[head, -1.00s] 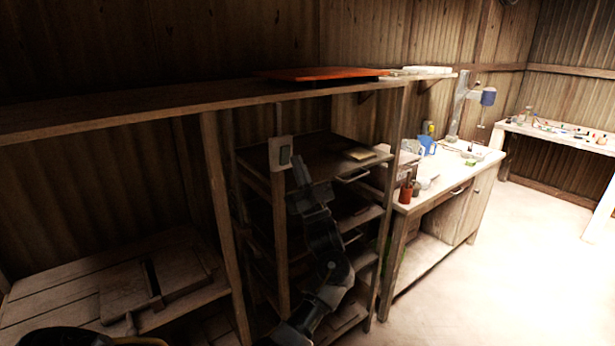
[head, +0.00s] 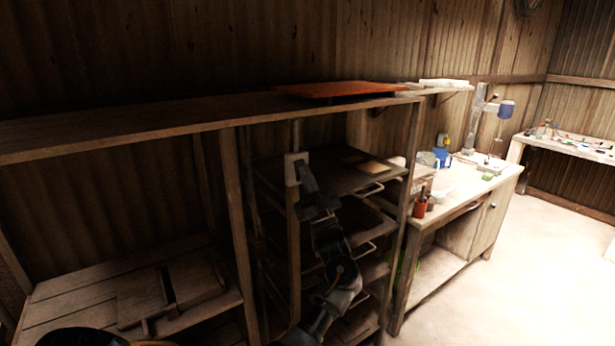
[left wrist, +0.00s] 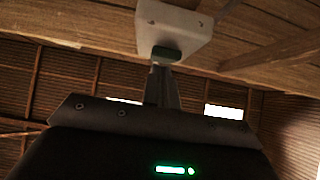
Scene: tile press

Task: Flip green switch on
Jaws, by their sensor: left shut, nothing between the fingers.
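A pale switch plate (head: 291,172) is fixed to the upright post of the shelf unit. In the left wrist view the plate (left wrist: 180,25) is at the top, with a dark green switch (left wrist: 166,54) on its lower edge. My left gripper (head: 304,168) is shut and empty, with its tips in front of the plate's right part. In the left wrist view the closed fingers (left wrist: 160,72) point at the green switch from just below. They look touching or nearly so; I cannot tell which. My right gripper is not in view.
A long wooden shelf (head: 180,118) runs above, with an orange board (head: 340,90) on it. A rack of trays (head: 345,180) stands right behind the arm. A workbench (head: 465,185) with a drill press (head: 480,115) is at the right. Open floor (head: 530,260) lies beyond.

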